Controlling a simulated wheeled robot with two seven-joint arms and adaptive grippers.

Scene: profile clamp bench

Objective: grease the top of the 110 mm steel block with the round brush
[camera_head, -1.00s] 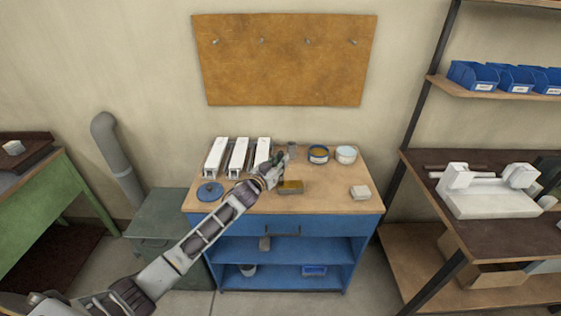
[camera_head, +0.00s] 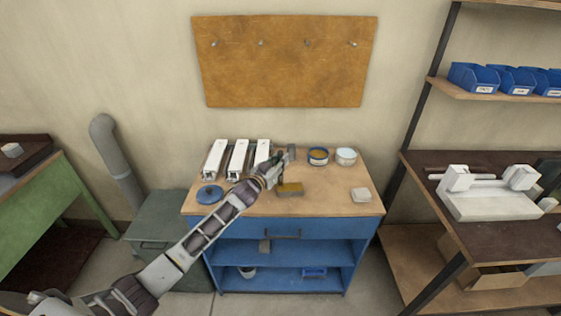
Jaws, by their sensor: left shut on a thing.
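My left gripper (camera_head: 277,166) is over the middle of the blue bench's wooden top (camera_head: 325,195). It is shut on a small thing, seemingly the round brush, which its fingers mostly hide. Three long pale pieces stand side by side at the back left: left (camera_head: 215,158), middle (camera_head: 238,158) and right (camera_head: 262,151). I cannot tell which, if any, is the 110 mm steel block. A blue-rimmed tin with amber contents (camera_head: 318,155) stands right of the gripper. My right gripper is not in view.
A yellow-brown block (camera_head: 291,189) lies just in front of the gripper. A pale tin (camera_head: 346,156), a whitish block (camera_head: 361,194) and a blue round lid (camera_head: 210,194) are also on the top. A small grey thing (camera_head: 291,152) stands behind the gripper. The front right is mostly clear.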

